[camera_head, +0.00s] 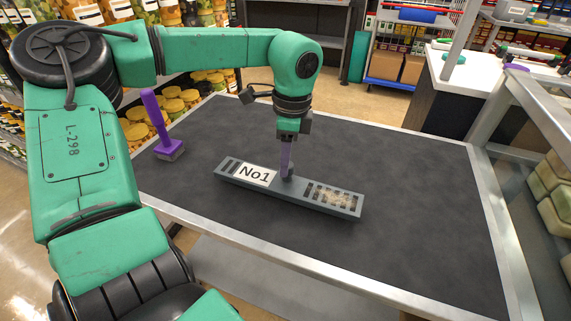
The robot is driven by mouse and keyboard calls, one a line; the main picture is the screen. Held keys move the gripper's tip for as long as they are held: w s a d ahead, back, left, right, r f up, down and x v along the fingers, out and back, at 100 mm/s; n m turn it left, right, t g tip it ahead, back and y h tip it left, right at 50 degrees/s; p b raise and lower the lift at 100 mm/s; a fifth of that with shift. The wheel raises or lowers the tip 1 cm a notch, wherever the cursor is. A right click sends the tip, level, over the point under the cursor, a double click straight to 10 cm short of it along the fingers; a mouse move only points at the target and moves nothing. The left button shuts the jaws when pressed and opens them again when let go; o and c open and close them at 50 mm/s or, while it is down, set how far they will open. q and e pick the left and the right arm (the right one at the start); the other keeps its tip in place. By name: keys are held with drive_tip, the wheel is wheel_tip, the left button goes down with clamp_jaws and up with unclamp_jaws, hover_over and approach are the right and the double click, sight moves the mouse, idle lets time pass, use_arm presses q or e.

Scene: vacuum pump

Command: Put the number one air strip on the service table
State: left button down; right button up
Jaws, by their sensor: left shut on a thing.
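The number one air strip (320,193) is a long grey bar with a white "No1" label and a slotted grille with tan dirt on its right part. It is over the middle of the dark service table (420,220); I cannot tell whether it touches the top. My right gripper is not in view.
A purple-handled tool (161,130) with a grey base stands at the table's left edge. Shelves of jars (190,95) line the left and back. A white counter (490,75) stands at the right back. The table's right and front areas are clear.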

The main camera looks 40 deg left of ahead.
use_arm(q)
wheel_tip(320, 180, down, 2)
drive_tip(key=shift+f, duration=0.1)
drive_tip(key=c, duration=0.5)
unclamp_jaws()
drive_tip(key=shift+c, duration=0.2)
wheel_tip(320, 180, up, 12)
drive_tip(key=shift+w+d, duration=0.3)
drive_tip(key=shift+d, duration=0.05)
